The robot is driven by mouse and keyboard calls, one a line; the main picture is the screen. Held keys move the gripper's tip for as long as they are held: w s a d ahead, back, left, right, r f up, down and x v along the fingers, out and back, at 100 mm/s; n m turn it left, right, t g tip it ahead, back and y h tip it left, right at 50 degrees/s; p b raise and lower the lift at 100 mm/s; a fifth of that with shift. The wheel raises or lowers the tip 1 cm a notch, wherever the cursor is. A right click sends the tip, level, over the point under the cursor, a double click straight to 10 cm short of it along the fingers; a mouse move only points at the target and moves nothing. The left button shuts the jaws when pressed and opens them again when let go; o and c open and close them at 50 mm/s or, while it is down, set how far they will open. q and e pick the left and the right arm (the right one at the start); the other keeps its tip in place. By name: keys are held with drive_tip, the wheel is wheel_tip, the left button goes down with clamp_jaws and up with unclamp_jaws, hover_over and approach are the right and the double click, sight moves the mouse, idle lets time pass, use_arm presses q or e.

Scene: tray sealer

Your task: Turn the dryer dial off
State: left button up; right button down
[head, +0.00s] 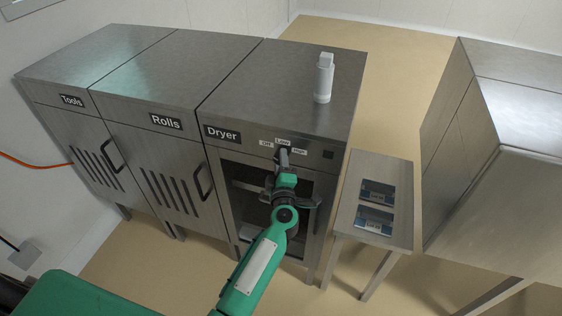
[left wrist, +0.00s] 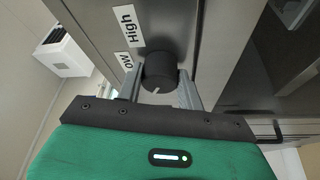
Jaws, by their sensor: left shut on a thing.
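The dryer (head: 243,172) is the steel cabinet labelled "Dryer", with Off, Low and High labels on its front panel. My left gripper (head: 284,160) is at the panel just under these labels. The left wrist view shows its two fingers (left wrist: 160,88) on either side of the round black dial (left wrist: 160,68), shut on it. The dial has a short white mark on its face. The High label (left wrist: 126,24) and part of the Low label show beside it; the Off label is hidden there. I cannot tell which setting the mark points to. My right gripper is not in view.
A white bottle (head: 324,78) stands on the dryer top. The Rolls and Tools cabinets (head: 158,168) adjoin on the left. A small side table (head: 347,215) with two labelled packs is on the right, and a steel counter (head: 505,190) stands beyond it.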

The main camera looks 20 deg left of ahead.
use_arm(q)
drive_tip(key=shift+f, duration=0.1)
drive_tip(key=o, duration=1)
drive_tip(key=shift+s, duration=0.1)
drive_tip(key=p+v, duration=0.1)
drive_tip(key=v, duration=1.2)
drive_tip(key=shift+s+d, duration=0.1)
drive_tip(key=shift+s, duration=0.25)
drive_tip(key=shift+f, duration=0.1)
